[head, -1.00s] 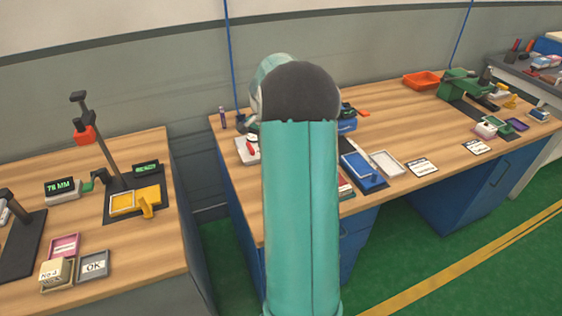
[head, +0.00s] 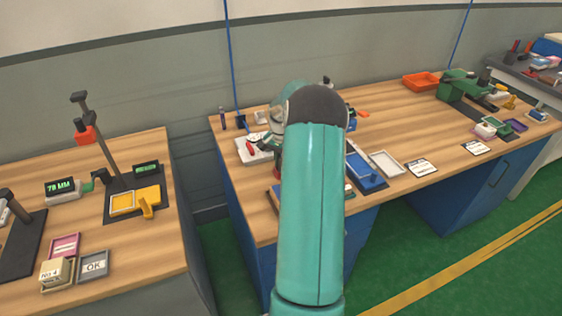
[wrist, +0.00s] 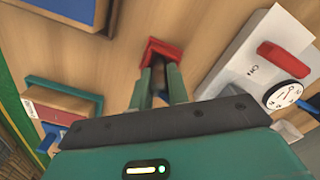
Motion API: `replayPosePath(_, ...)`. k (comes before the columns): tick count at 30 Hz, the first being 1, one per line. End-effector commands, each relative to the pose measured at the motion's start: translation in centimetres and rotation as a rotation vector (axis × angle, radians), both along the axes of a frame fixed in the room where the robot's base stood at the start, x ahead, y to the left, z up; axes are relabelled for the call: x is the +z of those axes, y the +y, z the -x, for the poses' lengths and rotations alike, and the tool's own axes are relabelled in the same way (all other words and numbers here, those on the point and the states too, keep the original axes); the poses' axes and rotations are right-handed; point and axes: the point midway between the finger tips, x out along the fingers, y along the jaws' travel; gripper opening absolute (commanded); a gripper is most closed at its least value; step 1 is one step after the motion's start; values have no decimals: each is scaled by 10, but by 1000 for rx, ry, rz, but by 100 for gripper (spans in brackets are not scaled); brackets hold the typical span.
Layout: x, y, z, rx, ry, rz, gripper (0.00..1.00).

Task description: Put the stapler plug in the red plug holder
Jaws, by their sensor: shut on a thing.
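In the wrist view my gripper (wrist: 160,82) points down toward the wooden bench, its two green fingers close together. A small dark piece (wrist: 158,70) shows between the fingers, probably the stapler plug; it is mostly hidden. A red U-shaped piece (wrist: 168,50), which looks like the red plug holder, lies right at the fingertips and frames the dark piece. I cannot tell whether the dark piece is inside it or above it. In the head view my arm hides the gripper and most of this spot.
A white device with a red bar and round dial (wrist: 285,93) stands close on the right in the wrist view. A teal-edged tray (wrist: 62,102) lies on the left. In the head view a blue tray (head: 365,172) and white tray (head: 387,163) lie right of my arm.

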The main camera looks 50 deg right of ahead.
Motion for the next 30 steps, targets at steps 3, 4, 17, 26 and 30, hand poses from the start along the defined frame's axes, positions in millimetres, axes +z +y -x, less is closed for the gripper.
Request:
replayPosePath(3,-2,0,0,0,1,0,0)
replayPosePath(4,-3,0,0,0,1,0,0)
replayPosePath(17,-2,0,0,0,0,0,39)
replayPosePath(26,36,0,-1,1,-2,3,39)
replayPosePath(30,67,0,0,0,-2,4,39)
